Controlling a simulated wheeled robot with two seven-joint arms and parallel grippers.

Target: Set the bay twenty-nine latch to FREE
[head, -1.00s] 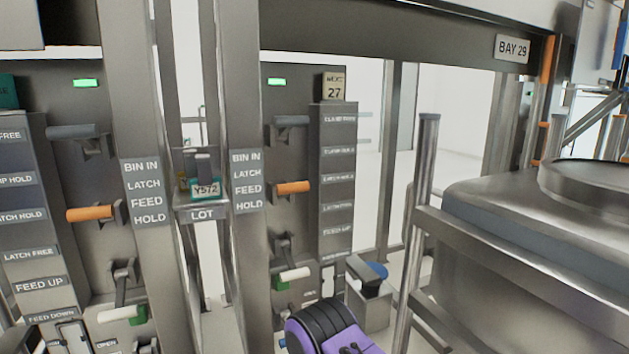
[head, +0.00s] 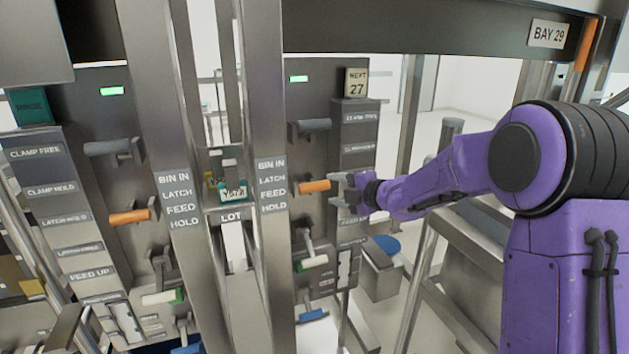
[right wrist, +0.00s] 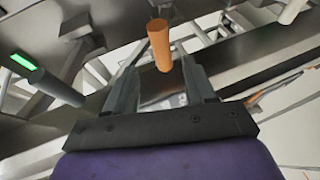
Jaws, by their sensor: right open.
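An orange latch handle (head: 315,186) sticks out level from the right control panel, in the row between a grey handle (head: 312,125) and a white-tipped handle (head: 312,262). My right gripper (head: 341,187) is open close to its right side. In the right wrist view the orange handle (right wrist: 160,46) points in between the open fingertips (right wrist: 160,78), and no grip on it shows. A second orange handle (head: 130,217) is on the left panel. The BAY 29 sign (head: 549,34) hangs at upper right. My left gripper is out of view.
A label column (head: 357,150) stands right behind the handle, under a NEXT 27 tag (head: 356,83). A steel post (head: 270,140) stands left of the panel. A grey rail (head: 440,215) runs under my right arm. Green lamps (head: 298,78) are lit.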

